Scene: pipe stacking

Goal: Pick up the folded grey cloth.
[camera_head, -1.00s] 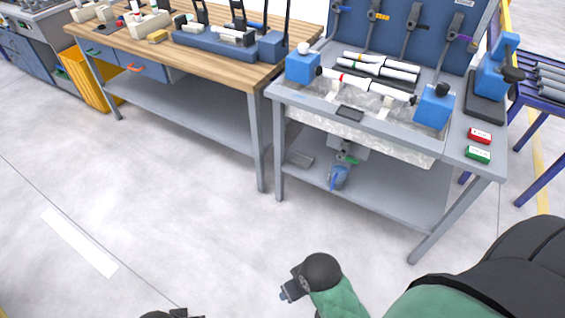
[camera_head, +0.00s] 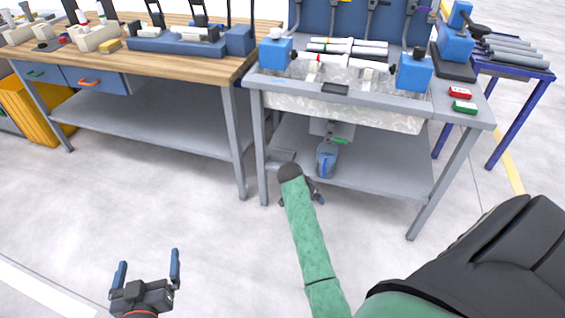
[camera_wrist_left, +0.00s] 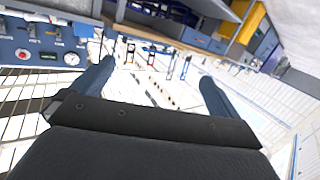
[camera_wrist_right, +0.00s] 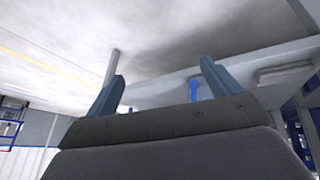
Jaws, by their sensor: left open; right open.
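A flat grey folded piece that looks like the cloth (camera_head: 281,157) lies at the left end of the sink bench's lower shelf. It also shows as a flat light grey stack (camera_wrist_right: 285,73) at the right of the right wrist view. My right gripper (camera_wrist_right: 163,70) is open and empty, pointing toward the shelf, with the cloth outside its right finger. In the head view it is mostly hidden behind my green forearm, just in front of the shelf. My left gripper (camera_head: 147,268) is open and empty above the floor at lower left, far from the cloth.
A blue jug (camera_head: 326,160) stands on the lower shelf (camera_head: 385,190), right of the cloth. Bench legs (camera_head: 261,150) flank the shelf's left front. A wooden-topped bench (camera_head: 180,62) stands to the left. The floor in front is clear.

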